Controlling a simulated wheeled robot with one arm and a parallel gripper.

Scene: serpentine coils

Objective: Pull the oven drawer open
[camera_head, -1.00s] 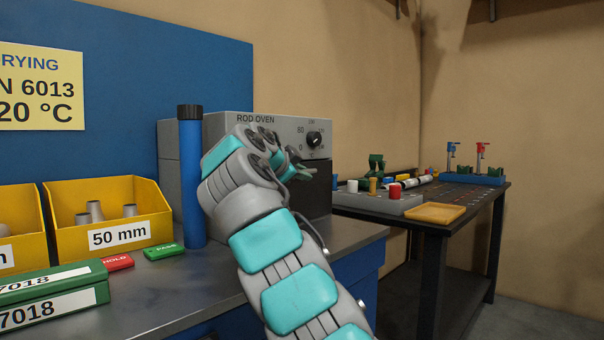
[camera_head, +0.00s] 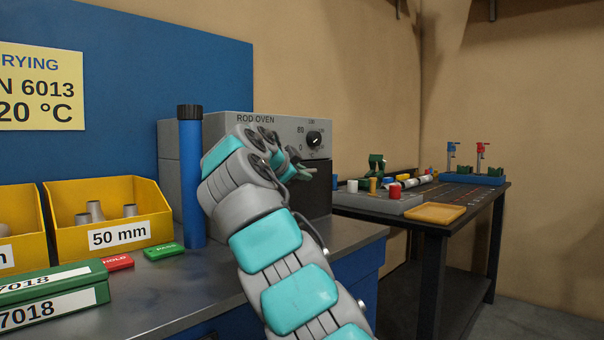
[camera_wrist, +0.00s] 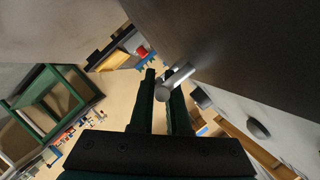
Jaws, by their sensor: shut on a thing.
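The rod oven (camera_head: 225,125) is a grey box on the bench, with a dial on its upper front. Its dark drawer front (camera_head: 319,190) shows below the dial, partly hidden by my arm. My gripper (camera_head: 303,172) is at the drawer front in the head view. In the wrist view my gripper (camera_wrist: 164,88) has its two dark fingers around a light grey bar handle (camera_wrist: 177,80) and is shut on it. The dark drawer front (camera_wrist: 245,45) fills the upper right there. I see no clear gap that shows the drawer pulled out.
A blue tube with a black cap (camera_head: 190,175) stands just left of my arm. Yellow bins (camera_head: 112,218), green cases (camera_head: 50,297) and small red and green tags lie on the bench (camera_head: 215,280). A dark table (camera_head: 437,240) with parts and a yellow tray (camera_head: 436,213) stands at right.

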